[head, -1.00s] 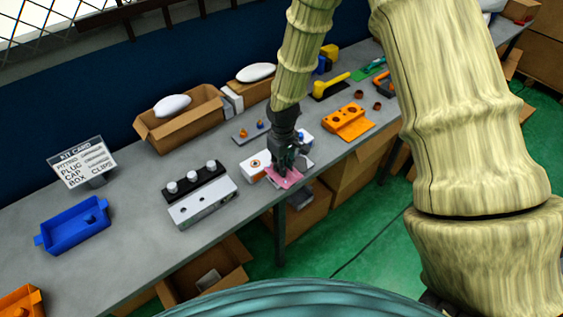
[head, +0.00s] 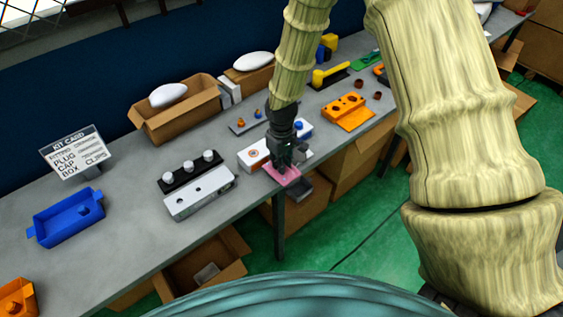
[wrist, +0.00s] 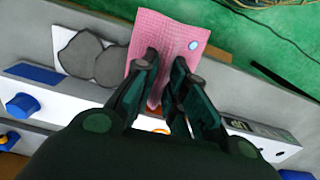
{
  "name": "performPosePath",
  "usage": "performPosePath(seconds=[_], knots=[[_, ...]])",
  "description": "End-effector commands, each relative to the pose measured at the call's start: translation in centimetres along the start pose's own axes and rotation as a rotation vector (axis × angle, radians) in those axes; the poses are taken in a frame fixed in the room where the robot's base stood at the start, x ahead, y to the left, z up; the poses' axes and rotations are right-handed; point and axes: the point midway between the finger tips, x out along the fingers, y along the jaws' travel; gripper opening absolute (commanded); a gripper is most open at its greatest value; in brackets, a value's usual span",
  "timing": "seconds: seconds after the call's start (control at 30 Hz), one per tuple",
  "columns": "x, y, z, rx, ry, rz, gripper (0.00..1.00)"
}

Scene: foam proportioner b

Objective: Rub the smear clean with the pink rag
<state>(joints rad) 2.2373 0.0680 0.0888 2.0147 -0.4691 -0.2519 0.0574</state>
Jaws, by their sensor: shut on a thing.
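The pink rag (wrist: 165,45) is pinched between the fingertips of my gripper (wrist: 168,95) and spreads out beyond them. It also shows in the head view (head: 284,175), under my gripper (head: 284,162) at the bench's front edge. The smear (wrist: 82,54) is a dark grey blotch of two rounded lobes on a white plate (wrist: 62,32). The rag lies just right of the smear in the wrist view and overlaps or touches its right lobe. Whether more smear lies under the rag is hidden. In the head view my gripper hides the smear.
A white unit with an orange port (head: 254,154) stands close behind the rag. A silver block (head: 200,193) is to the left, an orange fixture (head: 346,106) to the right. The blue tray (head: 66,218) is far left. Bare bench lies between tray and block.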

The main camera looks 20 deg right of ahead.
Motion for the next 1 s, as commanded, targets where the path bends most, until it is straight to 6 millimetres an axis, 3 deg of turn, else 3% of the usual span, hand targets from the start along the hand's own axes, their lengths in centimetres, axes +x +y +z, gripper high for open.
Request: performPosePath(seconds=[1.0], knots=[[1.6, 0.0, 0.0, 0.0, 0.0, 0.0, 0.0]])
